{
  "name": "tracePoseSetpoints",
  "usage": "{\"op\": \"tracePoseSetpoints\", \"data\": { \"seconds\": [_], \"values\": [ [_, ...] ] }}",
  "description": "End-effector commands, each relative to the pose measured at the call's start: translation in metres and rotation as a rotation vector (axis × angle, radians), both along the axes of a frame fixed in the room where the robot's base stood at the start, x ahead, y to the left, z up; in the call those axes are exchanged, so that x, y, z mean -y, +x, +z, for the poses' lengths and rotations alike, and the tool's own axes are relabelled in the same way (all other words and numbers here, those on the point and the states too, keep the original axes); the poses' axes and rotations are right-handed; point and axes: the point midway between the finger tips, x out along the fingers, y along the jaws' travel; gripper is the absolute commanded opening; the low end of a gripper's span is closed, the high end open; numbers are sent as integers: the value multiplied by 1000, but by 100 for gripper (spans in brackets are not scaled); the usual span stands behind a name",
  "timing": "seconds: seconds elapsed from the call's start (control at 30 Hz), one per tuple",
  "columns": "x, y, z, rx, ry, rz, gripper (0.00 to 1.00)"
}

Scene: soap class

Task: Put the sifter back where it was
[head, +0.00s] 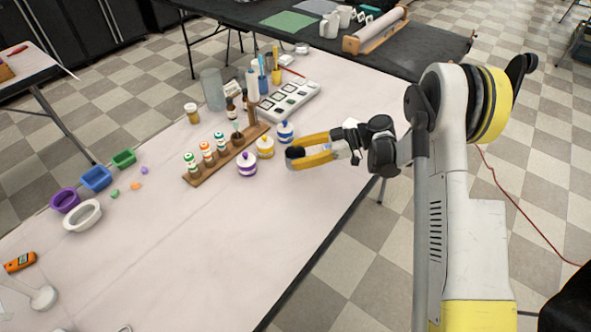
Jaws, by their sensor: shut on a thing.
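My gripper (295,153) has yellow fingers with dark tips and reaches left over the right part of the long white table (225,245). Its jaws are shut on a small greyish thing, which I take to be the sifter (319,149). The fingers and wrist hide most of it, so its shape and tilt cannot be told. It is just right of the lidded jars. I cannot tell its exact height above the table.
Lidded jars in purple (247,165), yellow (265,148) and blue (285,131) stand left of my gripper. Behind them is a wooden rack (205,174) with bottles. A white tray (303,103) is farther back. Coloured bowls (96,179) stand left. The front middle is clear.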

Motion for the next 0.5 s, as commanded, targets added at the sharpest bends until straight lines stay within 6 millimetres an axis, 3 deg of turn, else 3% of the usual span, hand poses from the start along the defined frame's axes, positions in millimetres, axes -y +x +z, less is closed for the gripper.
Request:
{"op": "tracePoseSetpoints", "data": {
  "seconds": [0.17,0.4,0.5],
  "values": [
    [-7,-2,-9,0,0,0,23],
    [-6,-2,-45,0,0,0,23],
    [-6,-2,-45,0,0,0,23]
  ]
}}
